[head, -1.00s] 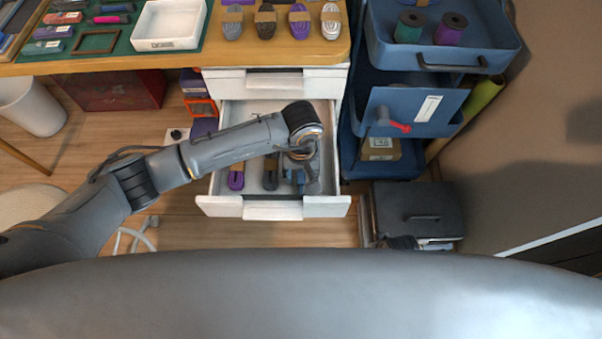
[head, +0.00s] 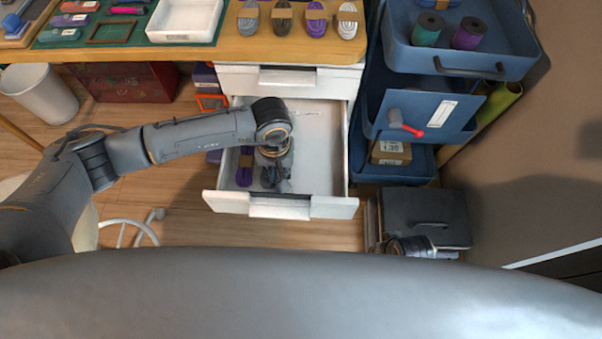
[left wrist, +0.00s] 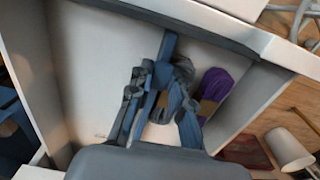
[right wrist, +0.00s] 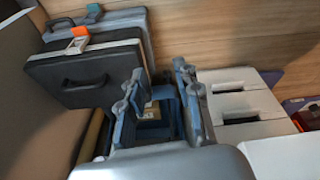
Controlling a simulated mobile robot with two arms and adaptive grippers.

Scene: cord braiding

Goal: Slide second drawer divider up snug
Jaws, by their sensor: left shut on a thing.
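The white drawer (head: 322,165) stands open under the desk. My left gripper (head: 275,178) reaches down into it; in the left wrist view its fingers (left wrist: 157,95) are shut on a thin blue divider (left wrist: 168,47) standing upright. A grey cord bundle (left wrist: 184,72) lies right beside the divider, partly hidden by the fingers; whether they touch is unclear. A purple cord bundle (head: 245,168) lies beyond it, also seen in the left wrist view (left wrist: 217,88). My right gripper (right wrist: 160,98) is open and appears empty, outside the drawer.
The drawer floor right of my left gripper is bare. The desk (head: 225,50) above holds cord bundles and a white tray (head: 185,18). A blue trolley (head: 460,62) stands to the right. Dark cases (head: 425,215) stand on the floor near my right arm.

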